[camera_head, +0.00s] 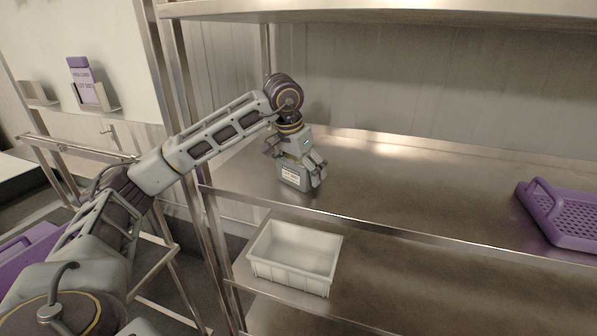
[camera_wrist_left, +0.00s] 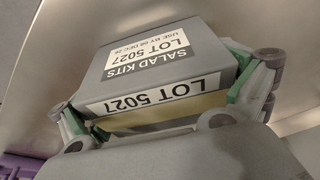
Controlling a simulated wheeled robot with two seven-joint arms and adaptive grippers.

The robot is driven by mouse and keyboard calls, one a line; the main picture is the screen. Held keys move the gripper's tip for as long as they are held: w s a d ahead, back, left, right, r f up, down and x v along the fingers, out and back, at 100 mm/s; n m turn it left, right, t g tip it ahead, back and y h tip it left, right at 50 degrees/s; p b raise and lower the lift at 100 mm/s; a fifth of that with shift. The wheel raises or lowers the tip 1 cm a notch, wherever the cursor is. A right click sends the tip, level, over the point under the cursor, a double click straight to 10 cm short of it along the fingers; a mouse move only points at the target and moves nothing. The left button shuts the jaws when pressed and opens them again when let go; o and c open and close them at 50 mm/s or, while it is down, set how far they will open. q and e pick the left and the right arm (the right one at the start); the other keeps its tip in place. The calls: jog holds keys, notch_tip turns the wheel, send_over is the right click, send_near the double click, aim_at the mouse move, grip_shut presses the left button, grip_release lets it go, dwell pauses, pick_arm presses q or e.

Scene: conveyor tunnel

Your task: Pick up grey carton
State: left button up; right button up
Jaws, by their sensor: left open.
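The grey carton (camera_head: 291,174) stands on the upper metal shelf near its left end. In the left wrist view the carton (camera_wrist_left: 150,88) fills the middle, with white labels reading "SALAD KITS" and "LOT 5027". My left gripper (camera_head: 300,172) is over the carton from above, and hides part of it in the head view. In the left wrist view the open fingers of my left gripper (camera_wrist_left: 165,95) lie on either side of the carton. Whether they touch it I cannot tell. My right gripper is not in view.
A purple perforated basket (camera_head: 560,212) sits at the right of the same shelf. A white bin (camera_head: 293,258) is on the lower shelf, below the carton. A metal post (camera_head: 186,110) stands left of the carton. The middle of the upper shelf is clear.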

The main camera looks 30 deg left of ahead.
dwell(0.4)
pick_arm(q)
jog(key=c, duration=0.7)
jog(key=shift+s, duration=0.1)
jog(key=shift+c, duration=0.8)
jog(key=shift+f, duration=0.1)
jog(key=shift+c, duration=0.6)
jog(key=shift+d, duration=0.1)
